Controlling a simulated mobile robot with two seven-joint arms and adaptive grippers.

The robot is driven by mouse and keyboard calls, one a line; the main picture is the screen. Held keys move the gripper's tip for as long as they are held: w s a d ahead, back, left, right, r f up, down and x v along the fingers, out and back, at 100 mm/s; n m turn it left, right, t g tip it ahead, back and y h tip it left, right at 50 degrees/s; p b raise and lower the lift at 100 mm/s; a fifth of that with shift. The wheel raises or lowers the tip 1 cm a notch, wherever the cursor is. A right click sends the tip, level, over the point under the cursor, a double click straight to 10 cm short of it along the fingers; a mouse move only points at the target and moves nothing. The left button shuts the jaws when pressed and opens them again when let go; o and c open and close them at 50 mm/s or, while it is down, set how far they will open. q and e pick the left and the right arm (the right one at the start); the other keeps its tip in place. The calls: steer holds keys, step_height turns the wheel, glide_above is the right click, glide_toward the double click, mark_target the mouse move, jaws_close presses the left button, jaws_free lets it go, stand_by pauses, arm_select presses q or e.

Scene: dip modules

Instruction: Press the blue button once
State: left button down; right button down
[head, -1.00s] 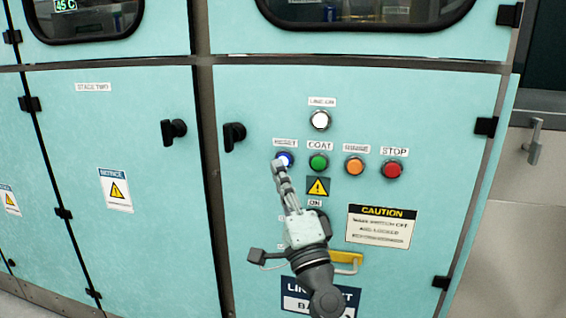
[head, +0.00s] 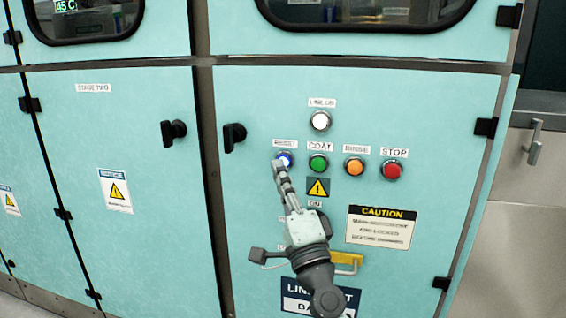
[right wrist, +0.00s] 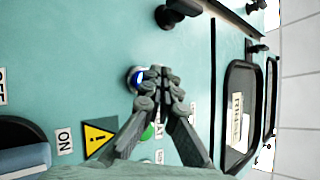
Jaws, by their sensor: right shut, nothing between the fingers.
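The blue button (head: 286,158) sits in a metal ring at the left end of a row of buttons on the teal cabinet panel. My right gripper (head: 279,164) is shut and empty, with its fingertips at the lower left edge of the blue button. In the right wrist view the blue button (right wrist: 138,77) looks lit and is partly hidden behind the fingertips of my right gripper (right wrist: 160,80). I cannot tell whether the fingertips touch it. My left gripper is not in view.
A green button (head: 318,162), an orange button (head: 354,166) and a red stop button (head: 392,170) stand to the right. A white lamp (head: 320,121) is above. A black door handle (head: 233,136) sticks out at the left. A yellow handle (head: 346,258) is below.

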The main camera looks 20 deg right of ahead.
steer(key=shift+w+d, duration=0.1)
steer(key=shift+w, duration=0.05)
stand_by(0.4)
steer(key=shift+w+d, duration=0.15)
steer(key=shift+w, duration=0.05)
steer(key=shift+w+d, duration=0.3)
steer(key=shift+w, duration=0.1)
stand_by(0.8)
steer(key=shift+s, duration=0.1)
steer(key=shift+s+a+p, duration=0.3)
steer(key=shift+s+a, duration=0.2)
steer(key=shift+s, duration=0.15)
steer(key=s+a, duration=0.1)
steer(key=s, duration=0.1)
steer(key=s+a+p, duration=0.1)
steer(key=s, duration=0.1)
steer(key=shift+a, duration=0.4)
